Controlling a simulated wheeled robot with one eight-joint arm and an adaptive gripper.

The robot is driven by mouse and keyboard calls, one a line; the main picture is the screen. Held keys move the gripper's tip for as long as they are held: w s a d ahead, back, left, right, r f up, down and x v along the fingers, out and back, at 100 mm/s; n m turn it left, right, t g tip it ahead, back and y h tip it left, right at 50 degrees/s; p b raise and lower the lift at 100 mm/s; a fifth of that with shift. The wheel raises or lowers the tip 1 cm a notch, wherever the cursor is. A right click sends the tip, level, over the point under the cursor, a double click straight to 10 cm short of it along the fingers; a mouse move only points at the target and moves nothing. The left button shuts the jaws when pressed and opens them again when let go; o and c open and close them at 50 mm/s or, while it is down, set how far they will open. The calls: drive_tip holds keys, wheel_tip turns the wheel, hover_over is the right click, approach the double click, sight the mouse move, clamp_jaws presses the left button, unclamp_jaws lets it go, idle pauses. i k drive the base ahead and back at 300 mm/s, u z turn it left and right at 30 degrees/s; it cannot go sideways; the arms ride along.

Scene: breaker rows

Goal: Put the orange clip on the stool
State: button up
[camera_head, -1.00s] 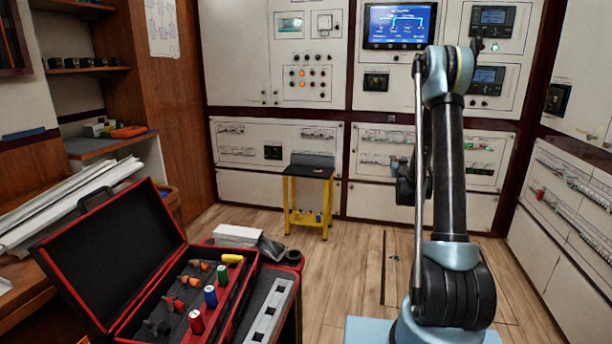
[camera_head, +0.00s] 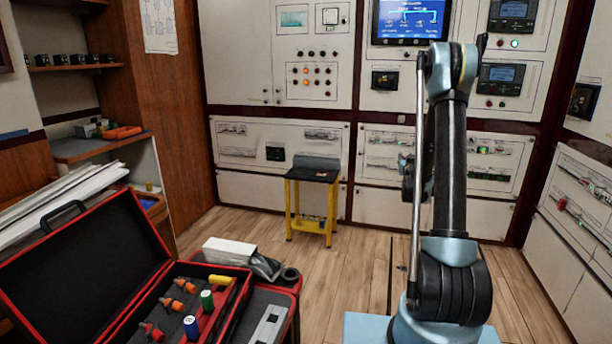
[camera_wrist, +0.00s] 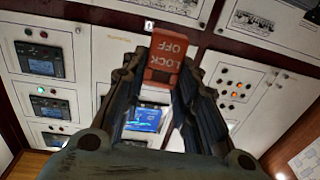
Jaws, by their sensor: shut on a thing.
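My gripper (camera_wrist: 163,85) is shut on the orange clip (camera_wrist: 165,58) in the wrist view. The clip is a red-orange block with "LOCK OFF" lettering, upside down in this view, held between the fingertips. The stool (camera_head: 312,176) has a dark top and yellow legs. It stands on the wooden floor against the cabinet wall, ahead and left of my arm in the head view. Small marks or items on its top are too small to make out. In the head view my gripper is mostly hidden behind my arm, and the clip cannot be seen there.
An open red-edged toolbox (camera_head: 100,262) with several coloured tools stands at lower left. A white box (camera_head: 229,251) lies behind it. Cabinets with screens and breaker rows (camera_head: 490,150) line the back and right. The floor (camera_head: 340,270) before the stool is clear.

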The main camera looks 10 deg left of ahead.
sight(300, 173)
drive_tip(key=z, duration=0.05)
drive_tip(key=i, duration=1.25)
